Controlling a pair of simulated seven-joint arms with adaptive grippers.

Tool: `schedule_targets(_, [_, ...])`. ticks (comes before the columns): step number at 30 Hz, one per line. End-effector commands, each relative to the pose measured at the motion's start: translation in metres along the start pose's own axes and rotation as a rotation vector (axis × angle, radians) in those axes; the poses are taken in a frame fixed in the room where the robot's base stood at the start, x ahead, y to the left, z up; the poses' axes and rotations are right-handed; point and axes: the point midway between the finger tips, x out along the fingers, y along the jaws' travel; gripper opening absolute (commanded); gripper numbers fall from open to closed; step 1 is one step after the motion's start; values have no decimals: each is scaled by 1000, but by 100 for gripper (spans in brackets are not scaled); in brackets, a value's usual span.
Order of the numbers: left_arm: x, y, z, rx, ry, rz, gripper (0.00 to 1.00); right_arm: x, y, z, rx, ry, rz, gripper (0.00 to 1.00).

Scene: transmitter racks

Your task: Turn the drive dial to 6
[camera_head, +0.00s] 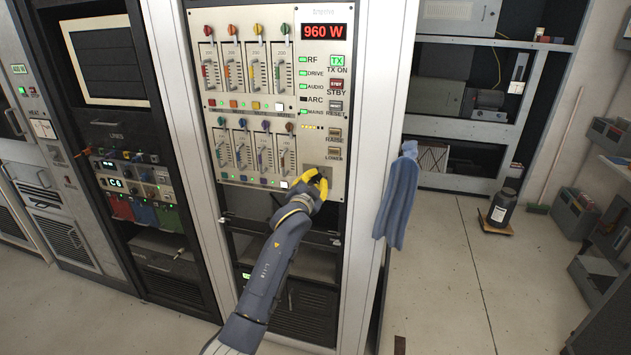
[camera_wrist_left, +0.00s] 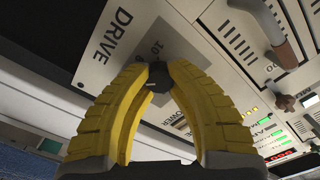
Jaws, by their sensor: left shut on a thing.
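The drive dial (camera_wrist_left: 158,76) is a small black knob on a grey scale plate of the cream panel, beside the printed word DRIVE. My left gripper (camera_head: 316,178), with yellow fingers, is at the panel's lower right corner. In the left wrist view its two fingertips (camera_wrist_left: 158,70) are closed on the knob from both sides. In the head view my fingers hide the knob. My right gripper is not in view.
The transmitter panel (camera_head: 272,186) carries several sliders and coloured knobs above my gripper. A red display (camera_head: 323,32) reads 960 W. A blue cloth (camera_head: 397,196) hangs at the cabinet's right edge. A dark rack (camera_head: 125,158) stands left.

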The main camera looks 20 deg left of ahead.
Motion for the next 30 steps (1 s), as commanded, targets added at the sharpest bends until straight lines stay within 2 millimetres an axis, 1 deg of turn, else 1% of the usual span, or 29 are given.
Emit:
schedule_targets(11, [0, 0, 0, -3, 0, 0, 0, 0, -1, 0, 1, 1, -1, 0])
schedule_targets(12, [0, 0, 0, -3, 0, 0, 21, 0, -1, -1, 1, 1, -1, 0])
schedule_targets(20, [0, 0, 0, -3, 0, 0, 51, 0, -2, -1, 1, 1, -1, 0])
schedule_targets(27, [0, 0, 0, -3, 0, 0, 51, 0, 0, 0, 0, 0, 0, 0])
schedule_targets(30, [-3, 0, 0, -2, -1, 0, 51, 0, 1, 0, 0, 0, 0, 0])
